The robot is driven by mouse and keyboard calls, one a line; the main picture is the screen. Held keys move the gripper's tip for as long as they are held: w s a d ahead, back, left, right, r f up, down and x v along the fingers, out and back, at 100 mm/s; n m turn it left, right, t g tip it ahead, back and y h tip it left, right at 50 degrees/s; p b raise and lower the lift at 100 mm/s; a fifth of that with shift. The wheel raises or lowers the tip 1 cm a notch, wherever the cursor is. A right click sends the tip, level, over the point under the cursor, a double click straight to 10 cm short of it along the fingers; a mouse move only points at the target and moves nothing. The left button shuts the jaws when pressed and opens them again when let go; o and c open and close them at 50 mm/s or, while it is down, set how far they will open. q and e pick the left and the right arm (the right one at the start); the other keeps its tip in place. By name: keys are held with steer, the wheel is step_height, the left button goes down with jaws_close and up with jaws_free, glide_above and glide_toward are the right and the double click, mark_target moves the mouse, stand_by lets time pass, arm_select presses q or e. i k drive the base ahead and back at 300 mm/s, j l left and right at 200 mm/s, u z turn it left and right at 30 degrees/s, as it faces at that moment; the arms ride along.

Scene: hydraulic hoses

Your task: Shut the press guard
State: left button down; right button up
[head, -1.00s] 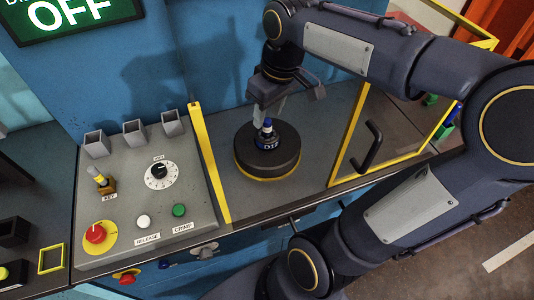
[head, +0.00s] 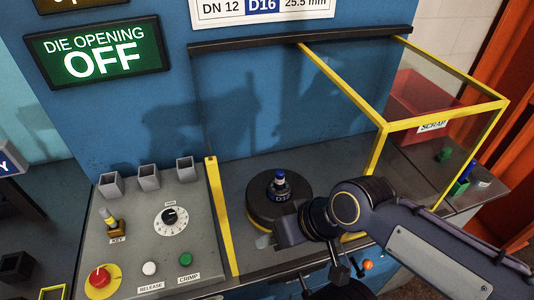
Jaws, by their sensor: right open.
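The press guard (head: 377,152) is a clear box with a yellow frame. It stands to the right of the round black die (head: 262,208), so the die side of the press is uncovered. A dark rail (head: 300,39) runs along the back wall above it. A blue-topped fitting marked D17 (head: 281,187) stands upright on the die. My right gripper (head: 270,239) is open, low at the front edge of the die and left of the guard. My right wrist and forearm cover the guard's lower front; I cannot make out its handle. My left gripper is not in view.
A yellow post (head: 222,215) stands left of the die. Beyond it is a control panel (head: 135,225) with key, dial and buttons. A sign (head: 98,54) reads DIE OPENING OFF. A red scrap bin (head: 415,92) and small green and blue parts show at the right.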

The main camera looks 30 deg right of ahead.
mark_target(500, 102)
steer(key=k+z, duration=0.15)
steer(key=k, duration=0.3)
steer(key=z, duration=1.85)
steer(key=i+l+z, duration=0.1)
steer(key=l+z, duration=0.15)
steer(key=l, duration=0.15)
steer(key=i+l+z, duration=0.1)
steer(key=l+z, duration=0.2)
steer(key=i+l+z, duration=0.25)
steer(key=l, duration=0.25)
steer(key=j, duration=0.7)
